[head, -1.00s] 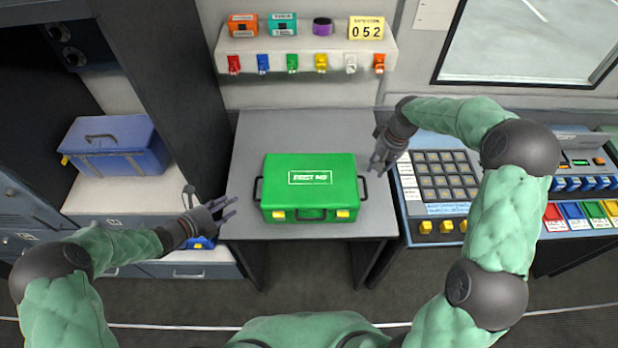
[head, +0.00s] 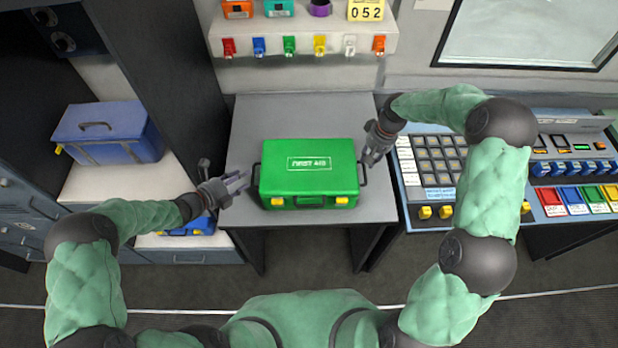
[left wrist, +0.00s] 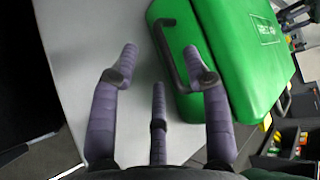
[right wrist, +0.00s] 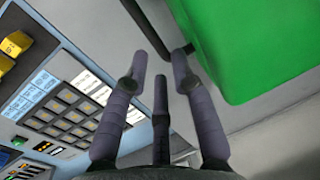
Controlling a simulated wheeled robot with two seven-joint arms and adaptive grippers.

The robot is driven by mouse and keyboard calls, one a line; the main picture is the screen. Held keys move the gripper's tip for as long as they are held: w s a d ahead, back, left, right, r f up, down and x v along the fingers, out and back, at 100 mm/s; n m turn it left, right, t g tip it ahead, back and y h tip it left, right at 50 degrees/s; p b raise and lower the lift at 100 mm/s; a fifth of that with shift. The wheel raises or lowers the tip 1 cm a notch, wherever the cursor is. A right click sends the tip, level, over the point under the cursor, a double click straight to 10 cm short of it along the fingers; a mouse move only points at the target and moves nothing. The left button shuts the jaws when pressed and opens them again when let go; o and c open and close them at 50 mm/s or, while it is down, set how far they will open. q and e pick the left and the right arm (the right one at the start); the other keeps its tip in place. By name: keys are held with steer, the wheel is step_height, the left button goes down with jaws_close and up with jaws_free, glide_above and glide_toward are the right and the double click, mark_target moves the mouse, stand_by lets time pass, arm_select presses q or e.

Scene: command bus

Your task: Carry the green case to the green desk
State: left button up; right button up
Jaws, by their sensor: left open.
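The green case (head: 308,170) is a first aid box with a dark handle at each end and yellow latches in front. It lies flat on a grey desk (head: 285,112). My left gripper (head: 240,184) is open just left of the case's left handle; in the left wrist view that handle (left wrist: 168,52) shows near the right-hand finger. My right gripper (head: 372,158) is at the case's right handle; in the right wrist view its fingers (right wrist: 160,75) are spread, with the handle (right wrist: 180,55) close to the tip of one. I see no green desk.
A blue toolbox (head: 108,135) stands on a shelf at left. A keypad console (head: 435,160) is close on the right, with a coloured-button panel (head: 580,190) beyond it. A wall rack (head: 300,38) with coloured hooks is behind the desk.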

mark_target(364, 166)
arm_select(q)
steer(key=shift+x, duration=2.45)
arm_select(e)
steer(key=shift+a+f, duration=0.2)
steer(key=shift+f, duration=1)
steer(key=shift+a+f, duration=0.2)
steer(key=shift+f, duration=1)
arm_select(q)
steer(key=c, duration=0.4)
arm_select(e)
steer(key=c, duration=0.4)
arm_select(q)
jaws_close()
arm_select(e)
jaws_close()
arm_select(q)
steer(key=shift+w+r, duration=0.1)
steer(key=shift+r, duration=0.1)
arm_select(e)
steer(key=shift+w+r, duration=0.15)
